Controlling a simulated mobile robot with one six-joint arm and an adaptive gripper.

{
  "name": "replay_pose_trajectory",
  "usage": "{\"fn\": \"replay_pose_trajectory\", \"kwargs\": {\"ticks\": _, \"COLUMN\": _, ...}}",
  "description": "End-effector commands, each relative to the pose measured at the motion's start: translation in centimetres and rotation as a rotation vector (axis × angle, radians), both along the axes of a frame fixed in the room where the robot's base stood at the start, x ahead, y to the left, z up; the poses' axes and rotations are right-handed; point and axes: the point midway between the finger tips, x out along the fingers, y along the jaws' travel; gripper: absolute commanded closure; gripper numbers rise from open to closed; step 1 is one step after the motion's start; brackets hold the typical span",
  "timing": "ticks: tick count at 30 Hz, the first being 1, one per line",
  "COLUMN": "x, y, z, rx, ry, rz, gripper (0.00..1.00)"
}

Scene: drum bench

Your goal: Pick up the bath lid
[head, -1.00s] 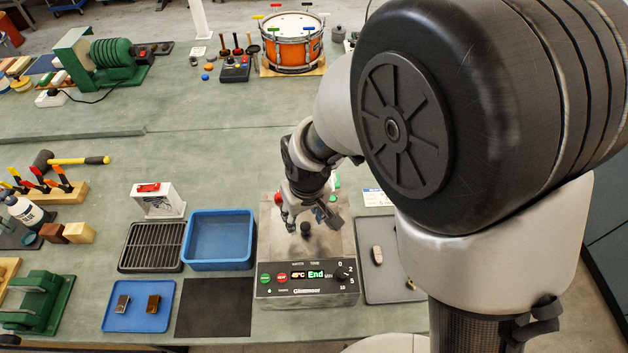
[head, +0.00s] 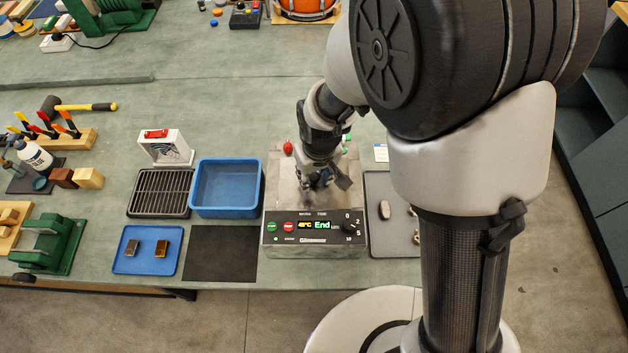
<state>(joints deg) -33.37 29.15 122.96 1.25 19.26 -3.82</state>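The bath (head: 316,239) is a steel box with a dark front panel, a lit display reading "End" and a round dial. Its lid (head: 284,188) is the flat steel top, lying level on the bath. My gripper (head: 318,186) points down over the middle of the lid, at or just above it. The lid's black knob is hidden behind or between my fingers. The fingers are small and dark here, so I cannot tell whether they are open or shut on the knob.
Left of the bath stand an empty blue tub (head: 227,190), a black rack (head: 160,194), a dark mat (head: 221,254) and a blue tray (head: 148,250) with two small blocks. A grey tray (head: 392,242) with small items lies close on the right. A red object (head: 288,148) is at the bath's back.

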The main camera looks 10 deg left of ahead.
Motion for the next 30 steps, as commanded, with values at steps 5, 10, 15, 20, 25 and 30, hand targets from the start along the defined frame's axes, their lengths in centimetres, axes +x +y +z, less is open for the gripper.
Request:
{"fn": "replay_pose_trajectory", "kwargs": {"ticks": 5, "x": 0.0, "y": 0.0, "z": 0.0, "rx": 0.0, "ry": 0.0, "rz": 0.0, "gripper": 0.83}}
{"fn": "replay_pose_trajectory", "kwargs": {"ticks": 10, "x": 0.0, "y": 0.0, "z": 0.0, "rx": 0.0, "ry": 0.0, "rz": 0.0, "gripper": 0.94}}
{"fn": "replay_pose_trajectory", "kwargs": {"ticks": 15, "x": 0.0, "y": 0.0, "z": 0.0, "rx": 0.0, "ry": 0.0, "rz": 0.0, "gripper": 1.0}}
{"fn": "replay_pose_trajectory", "kwargs": {"ticks": 20, "x": 0.0, "y": 0.0, "z": 0.0, "rx": 0.001, "ry": -0.001, "rz": 0.0, "gripper": 1.0}}
{"fn": "replay_pose_trajectory", "kwargs": {"ticks": 25, "x": 0.0, "y": 0.0, "z": 0.2, "rx": 0.001, "ry": -0.001, "rz": 0.0, "gripper": 1.0}}
{"fn": "replay_pose_trajectory", "kwargs": {"ticks": 30, "x": 0.1, "y": 0.0, "z": 1.5, "rx": 0.002, "ry": -0.002, "rz": 0.0, "gripper": 1.0}}
